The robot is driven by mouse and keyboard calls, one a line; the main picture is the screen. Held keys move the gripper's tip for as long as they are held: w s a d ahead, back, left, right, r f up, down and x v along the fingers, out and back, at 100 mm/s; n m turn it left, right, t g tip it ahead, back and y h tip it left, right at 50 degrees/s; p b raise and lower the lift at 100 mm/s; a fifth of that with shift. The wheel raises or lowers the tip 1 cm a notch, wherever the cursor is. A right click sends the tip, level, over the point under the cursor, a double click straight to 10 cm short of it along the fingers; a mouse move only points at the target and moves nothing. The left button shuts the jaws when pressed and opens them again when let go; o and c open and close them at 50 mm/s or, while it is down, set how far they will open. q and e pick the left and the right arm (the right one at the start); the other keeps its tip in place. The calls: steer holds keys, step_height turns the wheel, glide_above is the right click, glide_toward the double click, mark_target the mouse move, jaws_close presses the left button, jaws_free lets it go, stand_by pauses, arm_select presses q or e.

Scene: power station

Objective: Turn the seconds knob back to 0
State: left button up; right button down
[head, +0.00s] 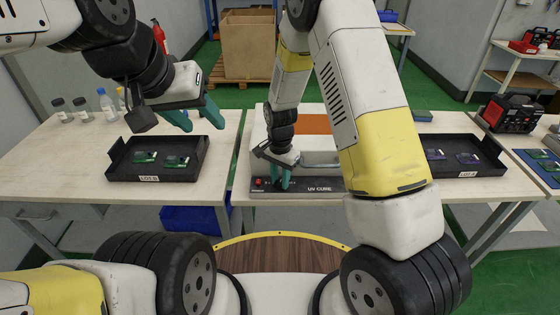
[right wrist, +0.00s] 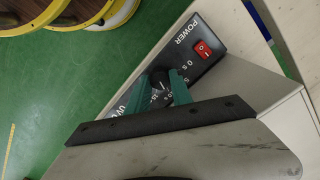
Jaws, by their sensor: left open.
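The UV cure box (head: 300,185) stands on the middle bench, with a dark front panel carrying a red power switch (right wrist: 203,48) and printed markings. The black seconds knob (right wrist: 159,80) is on that panel in the right wrist view, with small numbers around it; I cannot read its setting surely. My right gripper (head: 283,184) is down at the panel. Its teal fingers (right wrist: 162,84) lie on either side of the knob and appear shut on it. The knob is hidden behind the fingers in the head view. My left gripper (head: 203,120) is open and empty above the left bench.
A black tray (head: 120,170) labelled LOT B with green boards sits on the left bench. Another labelled tray (head: 432,172) sits right of the box. Bottles (head: 106,105) stand at the back left. A red and black machine (head: 512,113) stands at the far right.

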mark_target(280, 182)
steer(key=shift+n, duration=0.4)
steer(key=n, duration=0.3)
steer(key=shift+n, duration=2)
steer(key=c, duration=1.1)
jaws_free()
steer(key=shift+c, duration=0.2)
steer(key=shift+r, duration=3.95)
